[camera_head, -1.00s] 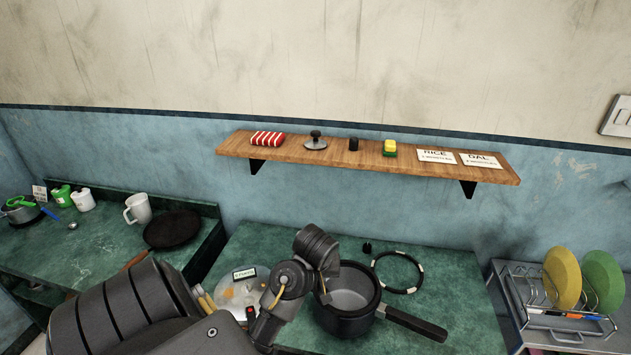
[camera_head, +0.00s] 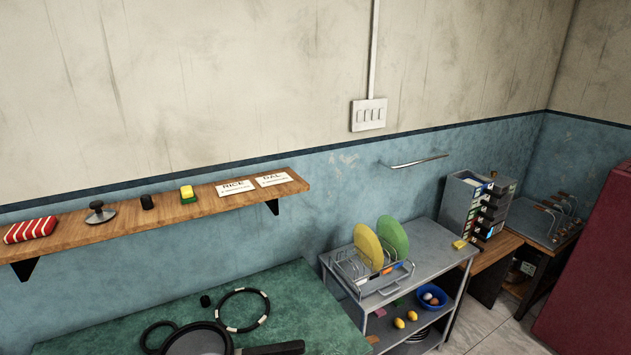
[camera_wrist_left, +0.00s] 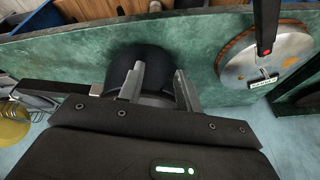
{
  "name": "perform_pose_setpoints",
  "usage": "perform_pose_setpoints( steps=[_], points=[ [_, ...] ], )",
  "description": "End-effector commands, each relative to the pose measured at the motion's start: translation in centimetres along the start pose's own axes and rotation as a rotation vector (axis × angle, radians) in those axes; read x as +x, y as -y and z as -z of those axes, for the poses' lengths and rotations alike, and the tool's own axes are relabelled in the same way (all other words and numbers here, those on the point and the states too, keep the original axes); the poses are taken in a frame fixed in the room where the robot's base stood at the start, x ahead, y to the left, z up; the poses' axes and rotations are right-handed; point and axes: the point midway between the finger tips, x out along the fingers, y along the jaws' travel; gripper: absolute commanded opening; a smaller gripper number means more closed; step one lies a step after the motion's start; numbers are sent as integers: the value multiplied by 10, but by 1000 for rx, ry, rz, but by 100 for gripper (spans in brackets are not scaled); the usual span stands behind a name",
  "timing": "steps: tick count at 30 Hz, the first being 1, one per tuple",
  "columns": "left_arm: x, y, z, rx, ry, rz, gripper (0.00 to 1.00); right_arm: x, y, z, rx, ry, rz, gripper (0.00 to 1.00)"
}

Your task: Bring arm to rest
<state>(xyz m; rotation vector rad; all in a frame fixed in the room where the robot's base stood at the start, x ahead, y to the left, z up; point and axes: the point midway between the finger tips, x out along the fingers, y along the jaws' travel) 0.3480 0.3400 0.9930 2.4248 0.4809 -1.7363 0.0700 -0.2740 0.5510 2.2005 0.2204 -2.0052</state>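My left gripper (camera_wrist_left: 158,88) shows only in the left wrist view, with its two grey fingers apart and nothing seen held between them. A dark pot (camera_wrist_left: 150,60) lies just beyond the fingers. I cannot tell whether they touch it. The pot's dark handle (camera_wrist_left: 55,88) points left in that view. In the head view the pot (camera_head: 198,342) is cut off by the bottom edge, on the green counter (camera_head: 310,310). No arm of mine shows in the head view. My right gripper is in neither view.
A black ring with white marks (camera_head: 243,310) lies behind the pot. A wooden shelf (camera_head: 160,217) with small items is on the wall. A plate rack (camera_head: 372,270) stands on a grey stand to the right. A round metal plate (camera_wrist_left: 265,55) shows in the wrist view.

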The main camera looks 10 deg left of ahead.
Motion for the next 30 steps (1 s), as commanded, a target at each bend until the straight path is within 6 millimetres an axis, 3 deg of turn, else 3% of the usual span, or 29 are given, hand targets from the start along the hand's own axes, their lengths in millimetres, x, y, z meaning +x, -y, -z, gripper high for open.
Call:
perform_pose_setpoints(
  steps=[1, 3, 13, 15, 23, 26, 30],
  points=[
    [0, -8, -20, 69, 7, -23, 34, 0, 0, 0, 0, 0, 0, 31],
    [-2, -20, -43, 159, 8, -57, 34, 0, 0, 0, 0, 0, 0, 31],
    [-23, -61, -132, 465, 7, -216, 34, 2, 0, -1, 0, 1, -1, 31],
    [8, -65, -133, 459, 15, -208, 34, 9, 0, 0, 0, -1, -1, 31],
    [99, -79, -156, 466, 47, -205, 34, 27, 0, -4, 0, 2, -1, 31],
    [143, -82, -172, 470, 63, -203, 34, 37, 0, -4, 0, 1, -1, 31],
    [222, -87, -210, 476, 93, -201, 34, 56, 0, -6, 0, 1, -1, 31]
  ],
)
